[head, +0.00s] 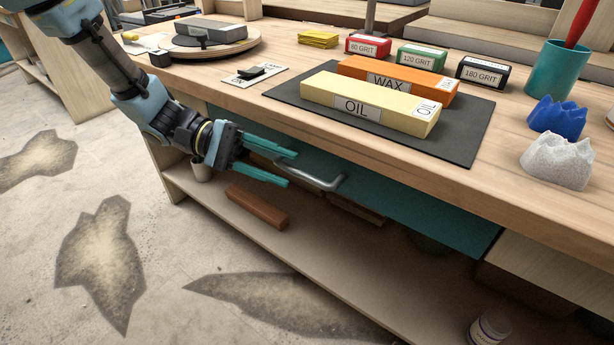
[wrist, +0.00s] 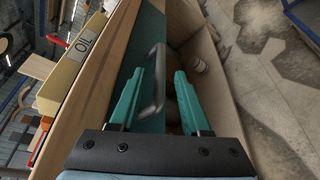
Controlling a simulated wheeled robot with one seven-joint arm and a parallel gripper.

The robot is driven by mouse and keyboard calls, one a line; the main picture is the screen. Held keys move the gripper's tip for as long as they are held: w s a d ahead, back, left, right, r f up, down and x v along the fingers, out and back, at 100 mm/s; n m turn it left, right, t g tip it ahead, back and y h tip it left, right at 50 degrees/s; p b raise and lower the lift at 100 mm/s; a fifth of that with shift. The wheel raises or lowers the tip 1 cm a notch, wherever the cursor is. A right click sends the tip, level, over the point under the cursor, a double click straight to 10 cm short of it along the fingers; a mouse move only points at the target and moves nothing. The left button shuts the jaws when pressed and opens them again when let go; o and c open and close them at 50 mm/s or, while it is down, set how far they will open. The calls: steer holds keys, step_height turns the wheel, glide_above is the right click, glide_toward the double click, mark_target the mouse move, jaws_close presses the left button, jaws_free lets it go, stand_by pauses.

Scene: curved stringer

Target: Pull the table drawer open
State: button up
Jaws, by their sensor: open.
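The table drawer (head: 400,204) has a teal front under the wooden tabletop, and it looks shut. Its grey bar handle (head: 318,177) sticks out from the front. My gripper (head: 290,168) has teal fingers and is open, just left of the handle in the head view, pointing toward it. In the wrist view the handle (wrist: 153,85) shows between the two fingers of my gripper (wrist: 152,85), nearer the left finger, and the drawer front (wrist: 143,50) lies behind it. I cannot tell whether a finger touches the handle.
The tabletop (head: 230,88) above bears oil and wax blocks on a dark mat (head: 470,133), grit boxes and a teal cup (head: 557,72). A lower shelf (head: 245,225) holds a brown bar (head: 257,207) and a white bottle (head: 488,328). The floor to the left is free.

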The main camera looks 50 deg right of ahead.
mark_target(292, 172)
steer(key=x, duration=0.5)
steer(key=shift+f, duration=0.1)
jaws_close()
stand_by(1.3)
